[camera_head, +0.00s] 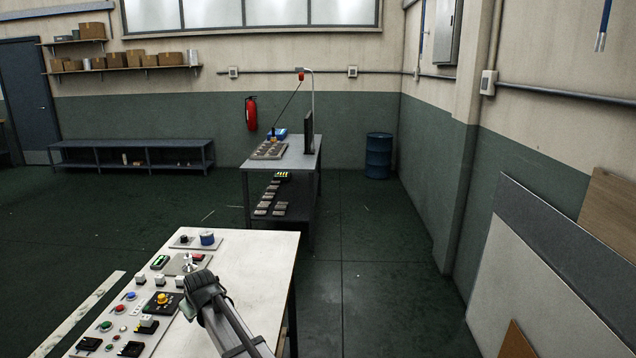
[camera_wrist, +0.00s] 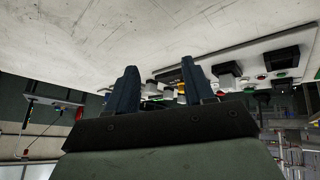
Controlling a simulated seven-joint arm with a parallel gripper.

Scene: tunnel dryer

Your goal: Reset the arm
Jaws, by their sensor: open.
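My gripper (camera_wrist: 161,82) shows in the wrist view with its two dark fingers apart and nothing between them. The wrist view appears upside down, with the white tabletop across its top. In the head view my arm reaches in from the bottom over the white table (camera_head: 252,262), near its control panel (camera_head: 158,334). The fingers are hard to make out there. The panel carries several buttons and switches, among them a yellow button (camera_head: 163,298), a red button (camera_head: 120,308) and a blue button (camera_head: 131,295). Part of the panel is hidden behind my arm.
A small plate with a blue round part (camera_head: 207,238) lies at the table's far edge. The table's right part looks bare. Beyond stands a grey workbench (camera_head: 291,150) with a monitor (camera_head: 309,132). Boards (camera_head: 535,285) lean on the right wall. Open floor (camera_head: 372,270) lies between.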

